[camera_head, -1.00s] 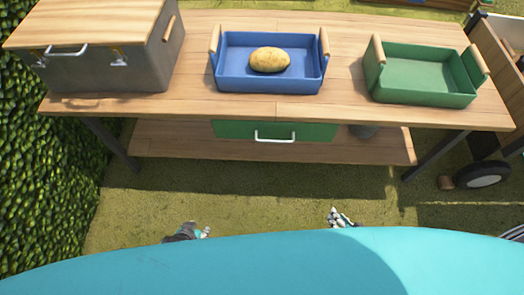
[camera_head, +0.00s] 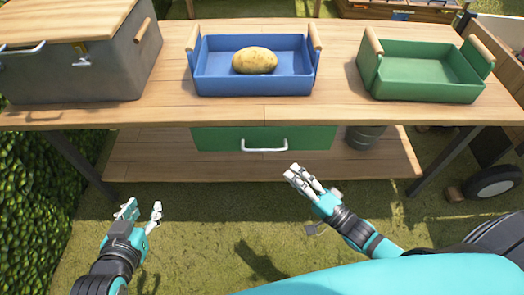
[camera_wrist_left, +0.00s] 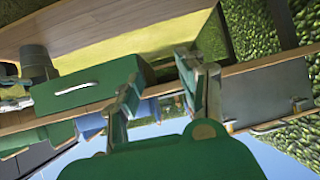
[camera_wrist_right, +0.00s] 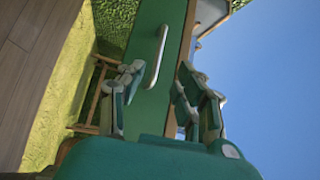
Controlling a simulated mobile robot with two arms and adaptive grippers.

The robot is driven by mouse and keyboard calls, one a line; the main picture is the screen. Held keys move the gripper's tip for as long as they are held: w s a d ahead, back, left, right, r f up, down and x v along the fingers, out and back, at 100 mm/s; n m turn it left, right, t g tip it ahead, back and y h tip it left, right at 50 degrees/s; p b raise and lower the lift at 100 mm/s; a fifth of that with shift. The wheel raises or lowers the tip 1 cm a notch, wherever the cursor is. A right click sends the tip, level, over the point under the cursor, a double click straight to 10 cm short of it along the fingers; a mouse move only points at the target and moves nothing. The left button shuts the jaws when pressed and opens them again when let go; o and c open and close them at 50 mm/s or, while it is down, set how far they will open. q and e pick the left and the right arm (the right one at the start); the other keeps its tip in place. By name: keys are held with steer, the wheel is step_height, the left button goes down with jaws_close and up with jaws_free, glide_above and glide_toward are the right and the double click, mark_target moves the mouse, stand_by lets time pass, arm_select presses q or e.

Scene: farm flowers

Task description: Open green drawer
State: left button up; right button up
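The green drawer (camera_head: 225,138) is closed under the wooden tabletop, with a white bar handle (camera_head: 264,147) on its front. The drawer also shows in the left wrist view (camera_wrist_left: 85,85) and in the right wrist view (camera_wrist_right: 155,60), where its handle (camera_wrist_right: 157,55) lies just beyond the fingers. My right gripper (camera_head: 298,172) is below and slightly right of the handle, apart from it, fingers reaching toward the drawer. In its wrist view the fingers are spread and empty. My left gripper (camera_head: 142,208) is open and empty, lower left of the drawer, well away from the handle.
On the tabletop (camera_head: 340,55) stand a blue tray (camera_head: 255,85) with a potato (camera_head: 254,61), a green tray (camera_head: 420,92) and a grey box (camera_head: 80,75). A dark bucket (camera_head: 362,137) stands on the lower shelf (camera_head: 140,160). Grass in front is free.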

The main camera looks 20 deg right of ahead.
mark_target(263, 149)
steer(key=shift+b+x, duration=1)
steer(key=shift+x, duration=4.95)
arm_select(q)
steer(key=w+d+r+t+h, duration=0.1)
steer(key=w+d+r+t, duration=0.1)
steer(key=r+t, duration=0.4)
step_height(263, 149, up, 3)
steer(key=shift+w+d+f+h, duration=0.15)
steer(key=shift+w+h, duration=0.25)
steer(key=shift+w, duration=0.5)
arm_select(e)
steer(key=shift+f, duration=0.1)
jaws_close()
steer(key=shift+f, duration=0.1)
